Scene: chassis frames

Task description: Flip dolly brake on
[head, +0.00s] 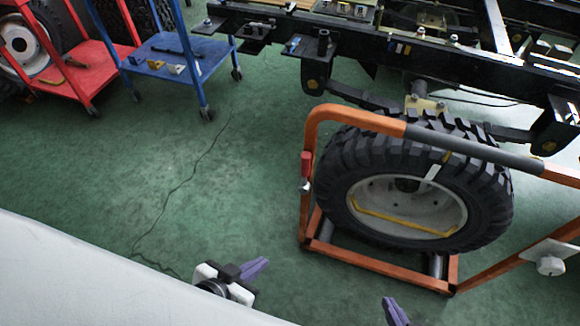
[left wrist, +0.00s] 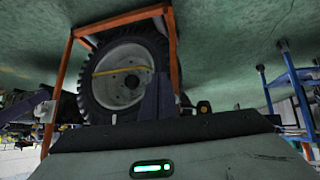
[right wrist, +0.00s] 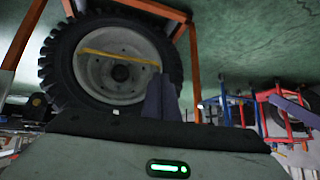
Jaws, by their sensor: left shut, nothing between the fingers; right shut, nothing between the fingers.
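The orange wheel dolly (head: 375,266) stands on the green floor and holds a large black tyre (head: 335,185) with a grey rim. A small red handle (head: 306,165) sits upright against the dolly's left post, with a pale metal piece below it. It looks like the brake lever. My left gripper (head: 260,266) is shut and empty, left of the dolly and nearer to me, apart from it. My right gripper (head: 394,312) is shut and empty at the bottom edge, in front of the dolly. In the wrist views, the left fingers (left wrist: 158,97) and right fingers (right wrist: 160,98) point toward the tyre.
A black vehicle chassis (head: 400,55) stands behind the dolly. A blue cart (head: 165,65) and a red cart (head: 85,80) stand at the upper left. A white surface (head: 90,280) fills the lower left.

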